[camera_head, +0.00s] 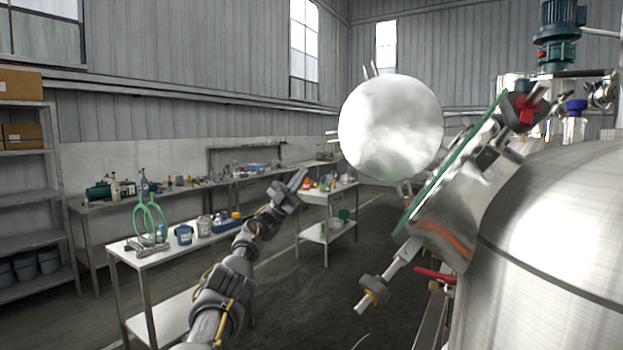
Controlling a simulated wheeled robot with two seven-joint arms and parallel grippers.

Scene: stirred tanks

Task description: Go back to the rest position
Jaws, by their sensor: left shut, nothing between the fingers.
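My left arm comes up from the bottom of the view, and its gripper (299,180) is in mid-air, left of the big steel tank (560,230). Its fingers are together with nothing between them. In the picture it overlaps the gap between the white table and the small cart behind, and it appears to touch neither. My right gripper does not show.
A tilted steel hatch part with a green edge (452,165) juts from the tank's left side. A shiny round metal piece (390,127) shows beyond it. A white table (180,246) and a cart (328,195) carry lab items. Dark floor lies between.

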